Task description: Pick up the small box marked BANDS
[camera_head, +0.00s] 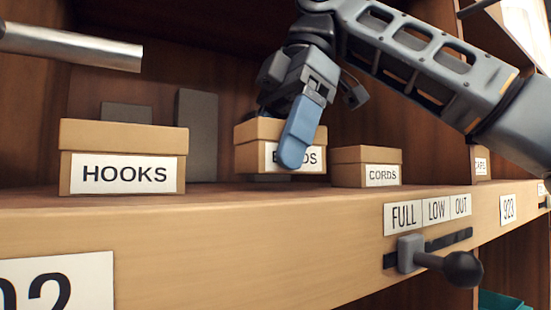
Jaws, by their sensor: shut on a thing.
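The small tan box marked BANDS (252,157) is in the middle of the shelf opening, between the HOOKS box and the CORDS box. My gripper (299,135) comes down on it from above and is shut on it. One blue finger lies against the front and covers the middle of the label; the other finger is hidden behind the box. The bottom of the box appears a little above the shelf board, with a dark grey strip showing beneath it.
The HOOKS box (124,158) stands to the left and the smaller CORDS box (367,167) close on the right. A grey block (198,135) stands behind. A metal pipe (75,46) juts in at upper left. A black-knobbed slider (462,268) sticks out from the shelf front (220,240).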

